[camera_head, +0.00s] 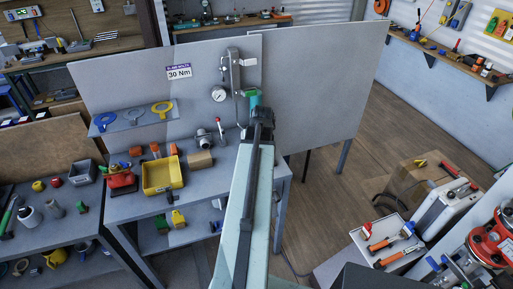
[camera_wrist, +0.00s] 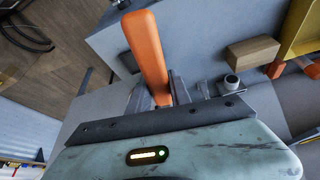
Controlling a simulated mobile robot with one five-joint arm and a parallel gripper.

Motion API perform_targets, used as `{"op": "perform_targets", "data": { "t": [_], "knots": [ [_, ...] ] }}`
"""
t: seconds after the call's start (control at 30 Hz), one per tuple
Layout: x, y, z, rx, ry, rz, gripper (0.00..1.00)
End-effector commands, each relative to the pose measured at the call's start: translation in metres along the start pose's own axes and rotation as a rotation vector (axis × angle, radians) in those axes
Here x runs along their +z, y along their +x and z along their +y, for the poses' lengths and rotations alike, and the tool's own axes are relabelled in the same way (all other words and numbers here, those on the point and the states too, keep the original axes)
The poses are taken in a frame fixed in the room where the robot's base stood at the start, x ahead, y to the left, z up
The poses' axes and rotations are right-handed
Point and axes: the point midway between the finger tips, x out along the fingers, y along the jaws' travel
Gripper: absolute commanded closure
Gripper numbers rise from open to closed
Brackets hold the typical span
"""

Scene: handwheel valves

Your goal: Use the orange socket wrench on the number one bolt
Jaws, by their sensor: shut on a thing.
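In the wrist view my gripper (camera_wrist: 160,97) is shut on an orange handle (camera_wrist: 147,50), which stands up from between the jaws. I take this for the orange socket wrench; its socket end is not clear to see. In the head view my arm reaches forward to the bench and hides the jaws and wrench. A grey panel (camera_head: 115,82) with a "30 Nm" sign (camera_head: 179,72) stands behind the bench. A pipe fitting with a gauge (camera_head: 219,94) is on it, just left of my arm's end. I cannot make out a number one bolt.
The bench holds a yellow bin (camera_head: 162,176), a wooden block (camera_head: 200,160) and a red-handled valve (camera_head: 211,139). A shelf (camera_head: 134,117) bears blue and yellow rings. A tray (camera_head: 371,262) with orange-handled tools and a case (camera_head: 446,208) stand at right. Floor beyond is open.

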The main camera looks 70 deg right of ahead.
Motion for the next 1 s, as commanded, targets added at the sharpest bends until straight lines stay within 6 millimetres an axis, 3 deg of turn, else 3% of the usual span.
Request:
{"op": "perform_targets", "data": {
  "t": [0.23, 0.63, 1.0],
  "knots": [
    [-0.002, -0.004, 0.000, 0.000, 0.000, 0.000, 1.00],
    [-0.020, -0.046, 0.000, 0.000, 0.000, 0.000, 1.00],
    [-0.020, -0.045, 0.000, 0.000, 0.000, 0.000, 1.00]
  ]
}}
